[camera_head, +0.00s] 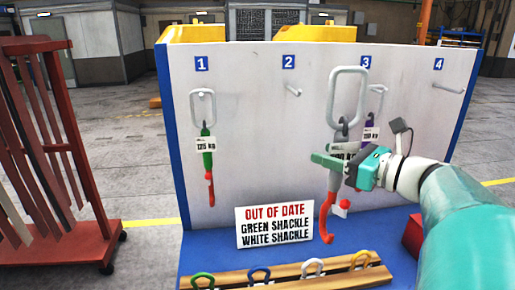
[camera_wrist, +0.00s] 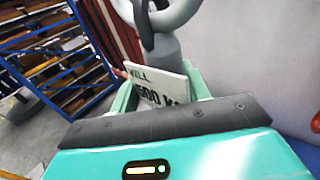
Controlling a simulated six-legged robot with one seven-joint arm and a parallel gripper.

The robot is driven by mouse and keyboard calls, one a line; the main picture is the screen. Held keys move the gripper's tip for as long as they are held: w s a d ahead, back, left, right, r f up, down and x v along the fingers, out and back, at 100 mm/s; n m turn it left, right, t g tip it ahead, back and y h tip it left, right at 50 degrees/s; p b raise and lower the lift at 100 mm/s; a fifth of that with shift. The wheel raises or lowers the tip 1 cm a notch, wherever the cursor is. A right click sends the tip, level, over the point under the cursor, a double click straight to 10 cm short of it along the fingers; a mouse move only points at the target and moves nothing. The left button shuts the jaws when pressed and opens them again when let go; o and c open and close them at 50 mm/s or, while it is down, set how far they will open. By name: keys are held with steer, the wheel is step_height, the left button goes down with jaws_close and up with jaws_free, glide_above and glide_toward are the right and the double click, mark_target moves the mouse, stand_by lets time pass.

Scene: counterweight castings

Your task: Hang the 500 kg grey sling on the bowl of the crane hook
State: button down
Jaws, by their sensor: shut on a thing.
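The grey sling (camera_head: 335,182) hangs upright in front of the board, near peg 3. It has a large grey oval ring (camera_head: 348,97) on top and a red hook (camera_head: 327,219) at its lower end. My gripper (camera_head: 342,164) is shut on its grey body, just below the ring. In the wrist view the sling's tag (camera_wrist: 158,88), reading 500 kg, stands between my fingers, with the chain link and part of the ring (camera_wrist: 182,14) above it. The tag is partly hidden in the head view. I cannot make out the crane hook in either view.
The white board (camera_head: 262,120) carries a green 125 kg sling (camera_head: 208,160) on peg 1 and a purple sling (camera_head: 371,134) on peg 3. Pegs 2 and 4 are empty. Below are an out-of-date sign (camera_head: 275,226), several shackles on a wooden rack (camera_head: 290,276) and a red box (camera_head: 412,236). A red rack (camera_head: 85,245) stands left.

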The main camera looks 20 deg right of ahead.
steer(key=shift+s+a, duration=0.2)
steer(key=shift+s, duration=0.65)
steer(key=shift+s+a, duration=0.2)
steer(key=shift+s, duration=0.6)
steer(key=shift+s+r, duration=0.1)
steer(key=shift+s, duration=0.05)
